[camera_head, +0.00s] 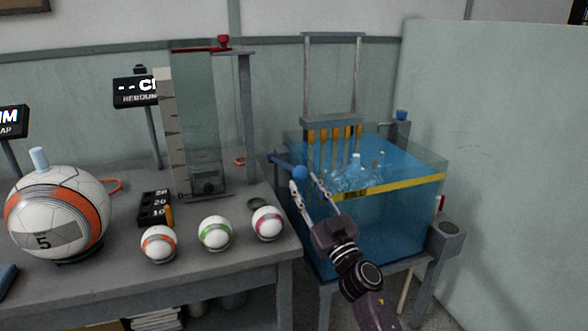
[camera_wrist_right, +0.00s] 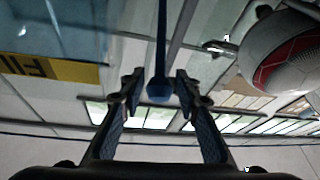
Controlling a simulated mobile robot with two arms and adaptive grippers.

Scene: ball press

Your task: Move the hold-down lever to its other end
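The hold-down lever (camera_head: 282,162) is a blue bar with a round blue knob, at the left side of the water tank. In the head view its knob (camera_head: 300,173) is at the tips of my right gripper (camera_head: 305,181). In the right wrist view the lever's knob (camera_wrist_right: 159,90) lies between the fingertips of my right gripper (camera_wrist_right: 158,82). The two fingers are apart, with a small gap on each side of the knob. My left gripper is not in view.
The blue water tank (camera_head: 400,215) with a yellow FILL band stands right of the lever. The bench (camera_head: 215,272) at left holds several balls, including a white-and-red ball (camera_head: 267,223) near the gripper. A wall panel (camera_head: 510,150) bounds the right.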

